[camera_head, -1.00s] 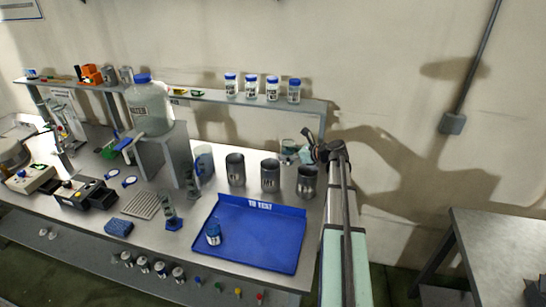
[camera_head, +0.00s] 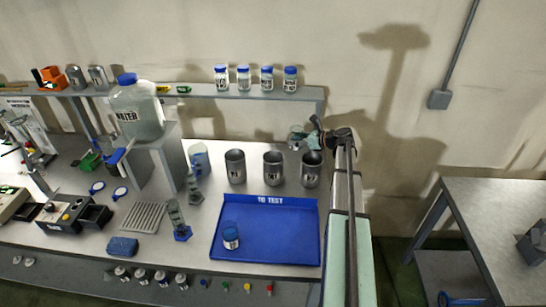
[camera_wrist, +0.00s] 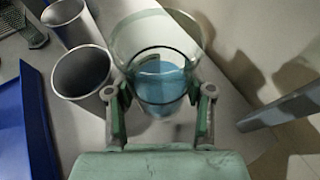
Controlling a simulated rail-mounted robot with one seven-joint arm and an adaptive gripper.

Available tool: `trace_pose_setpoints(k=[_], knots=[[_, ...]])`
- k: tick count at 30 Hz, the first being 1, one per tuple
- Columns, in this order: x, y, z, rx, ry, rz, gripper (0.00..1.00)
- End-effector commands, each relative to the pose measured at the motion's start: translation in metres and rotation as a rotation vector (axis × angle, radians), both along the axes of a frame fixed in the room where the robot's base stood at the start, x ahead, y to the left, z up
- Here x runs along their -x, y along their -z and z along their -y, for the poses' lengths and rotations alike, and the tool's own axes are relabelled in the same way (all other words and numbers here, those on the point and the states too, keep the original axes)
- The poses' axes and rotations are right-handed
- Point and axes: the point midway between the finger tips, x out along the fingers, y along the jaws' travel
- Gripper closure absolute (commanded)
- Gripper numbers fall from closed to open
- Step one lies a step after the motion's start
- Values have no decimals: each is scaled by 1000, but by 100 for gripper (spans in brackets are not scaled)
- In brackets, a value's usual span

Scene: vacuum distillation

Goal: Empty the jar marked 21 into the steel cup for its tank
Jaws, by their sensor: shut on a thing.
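My gripper (camera_head: 314,138) is shut on a clear glass jar (camera_head: 297,137) behind the rightmost steel cup, near the bench's right end. In the wrist view the jar (camera_wrist: 158,45) is between my fingers, has no lid visible, and holds blue liquid low inside. Its marking cannot be read. Three open steel cups stand in a row on the bench: left (camera_head: 235,167), middle (camera_head: 273,168) and right (camera_head: 311,169). Their dark labels are too small to read surely. Two cups show left of the jar in the wrist view, the nearer one (camera_wrist: 81,73) close beside it.
A blue tray (camera_head: 265,256) lies in front of the cups, with a blue-lidded jar (camera_head: 231,237) on it. Several blue-lidded jars, one here (camera_head: 243,77), stand on the back shelf (camera_head: 205,91). A large water container (camera_head: 138,112) is at left.

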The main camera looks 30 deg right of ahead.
Motion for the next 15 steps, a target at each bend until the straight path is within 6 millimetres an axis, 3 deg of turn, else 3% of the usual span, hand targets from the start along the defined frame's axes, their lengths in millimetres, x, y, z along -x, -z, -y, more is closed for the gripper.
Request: trace_pose_setpoints(k=[15], knots=[[1, 5, -4, 60, -4, 10, 90]])
